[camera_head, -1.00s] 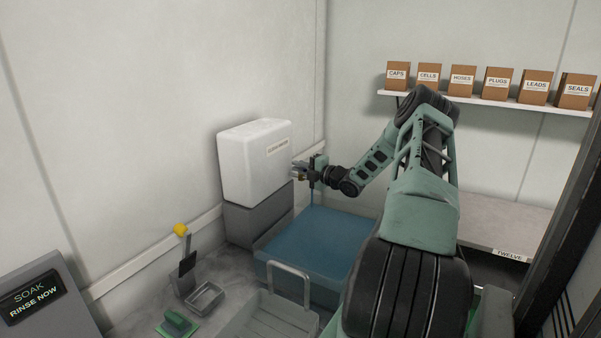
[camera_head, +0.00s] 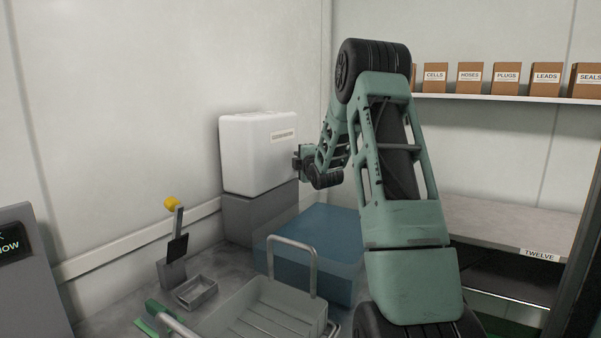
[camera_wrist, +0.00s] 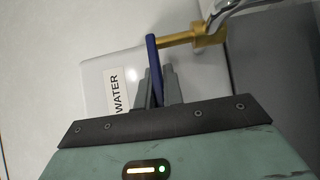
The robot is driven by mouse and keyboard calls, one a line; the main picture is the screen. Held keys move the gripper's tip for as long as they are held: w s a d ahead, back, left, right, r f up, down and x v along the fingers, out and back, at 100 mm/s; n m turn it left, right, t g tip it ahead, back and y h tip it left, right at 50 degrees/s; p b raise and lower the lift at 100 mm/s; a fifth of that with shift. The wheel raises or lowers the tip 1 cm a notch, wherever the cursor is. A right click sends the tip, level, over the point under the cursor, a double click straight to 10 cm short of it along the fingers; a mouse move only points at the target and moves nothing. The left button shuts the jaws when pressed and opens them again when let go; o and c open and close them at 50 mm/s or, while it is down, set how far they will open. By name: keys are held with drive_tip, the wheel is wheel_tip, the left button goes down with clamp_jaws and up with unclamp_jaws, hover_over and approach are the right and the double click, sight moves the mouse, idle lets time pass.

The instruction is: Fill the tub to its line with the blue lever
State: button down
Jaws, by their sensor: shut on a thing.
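The blue lever (camera_wrist: 152,58) stands on a brass tap (camera_wrist: 208,38) in the wrist view, in front of the white tank (camera_wrist: 97,92) labelled WATER. My gripper (camera_wrist: 160,82) is shut on the lever. In the head view my gripper (camera_head: 301,163) is at the right face of the white tank (camera_head: 252,155), and the lever is hidden there. The blue see-through tub (camera_head: 325,238) stands below and to the right of the tank, partly behind my arm. Its line and water level cannot be made out.
A grey tray with a metal handle (camera_head: 265,308) stands in front of the tub. A yellow-knobbed lever (camera_head: 172,204), a small metal dish (camera_head: 196,292) and a sign panel (camera_head: 38,275) are at left. A shelf (camera_head: 500,97) of labelled boxes is at back right.

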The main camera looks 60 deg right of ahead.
drive_tip(key=shift+w+f+m+g+h+b, duration=0.1)
drive_tip(key=shift+w+m+g+h+b, duration=0.1)
drive_tip(key=shift+m+g+h+b, duration=0.45)
drive_tip(key=shift+h+b, duration=0.25)
drive_tip(key=shift+b, duration=0.05)
drive_tip(key=c, duration=1.5)
unclamp_jaws()
drive_tip(key=b+v, duration=0.1)
drive_tip(key=v, duration=1.6)
drive_tip(key=shift+s+a, duration=0.1)
drive_tip(key=shift+a, duration=0.05)
